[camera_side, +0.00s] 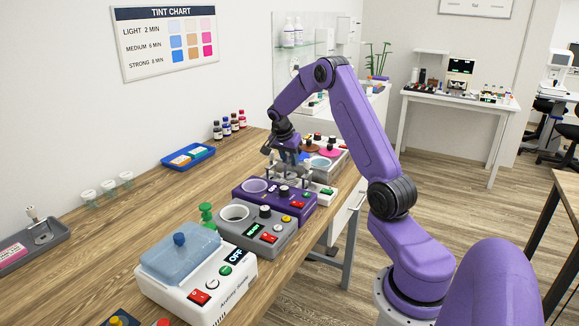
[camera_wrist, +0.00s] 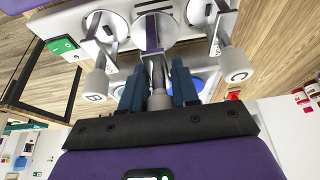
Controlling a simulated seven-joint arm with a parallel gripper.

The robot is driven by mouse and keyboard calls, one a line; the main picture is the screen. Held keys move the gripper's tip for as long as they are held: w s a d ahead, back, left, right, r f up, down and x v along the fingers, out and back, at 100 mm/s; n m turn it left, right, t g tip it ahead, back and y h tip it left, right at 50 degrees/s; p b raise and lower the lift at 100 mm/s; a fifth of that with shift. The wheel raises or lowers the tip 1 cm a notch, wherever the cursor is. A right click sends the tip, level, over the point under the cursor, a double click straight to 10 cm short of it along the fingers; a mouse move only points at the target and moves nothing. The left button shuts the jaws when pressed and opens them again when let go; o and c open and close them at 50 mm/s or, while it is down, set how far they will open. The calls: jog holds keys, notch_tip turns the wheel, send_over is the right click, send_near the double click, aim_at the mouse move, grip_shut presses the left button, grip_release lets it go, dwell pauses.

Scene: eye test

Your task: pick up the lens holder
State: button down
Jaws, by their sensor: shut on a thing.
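The lens holder (camera_wrist: 158,101), with a grey knob-like handle and a metal stem, is between the two dark blue fingers of my gripper (camera_wrist: 157,78) in the wrist view. The fingers are shut on it. The stem runs away from the fingers toward a white round part. In the side view my gripper (camera_side: 270,154) is low over a white station (camera_side: 322,190) behind the purple device; the held holder is too small to make out there. I cannot tell whether it is clear of the station.
Two similar holders, a left one (camera_wrist: 97,84) and a right one (camera_wrist: 234,63), stand close on either side. A purple device (camera_side: 270,207), a grey device (camera_side: 245,235) and a white device with a blue lid (camera_side: 180,257) line the bench. A blue tray (camera_side: 188,156) lies behind.

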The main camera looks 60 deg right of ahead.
jog(key=s+a+r, duration=0.8)
jog(key=s+r, duration=0.1)
jog(key=s, duration=0.1)
jog(key=w+a+f+n+t, duration=0.1)
jog(key=w+a+f+n, duration=0.1)
jog(key=w+a, duration=0.6)
jog(key=w+a+f+n+t, duration=0.15)
jog(key=w+a, duration=0.35)
jog(key=a, duration=0.5)
jog(key=shift+n+g, duration=0.35)
jog(key=shift+n, duration=0.2)
jog(key=shift+w+a+f, duration=0.1)
jog(key=shift+w+f, duration=0.05)
jog(key=shift+f, duration=2.2)
jog(key=shift+w+a+f, duration=0.1)
jog(key=shift+f, duration=2.25)
jog(key=shift+f+y, duration=0.15)
jog(key=shift+y, duration=0.15)
jog(key=c, duration=0.8)
grip_release()
jog(key=shift+c, duration=1)
jog(key=shift+o, duration=0.5)
jog(key=shift+r, duration=3.05)
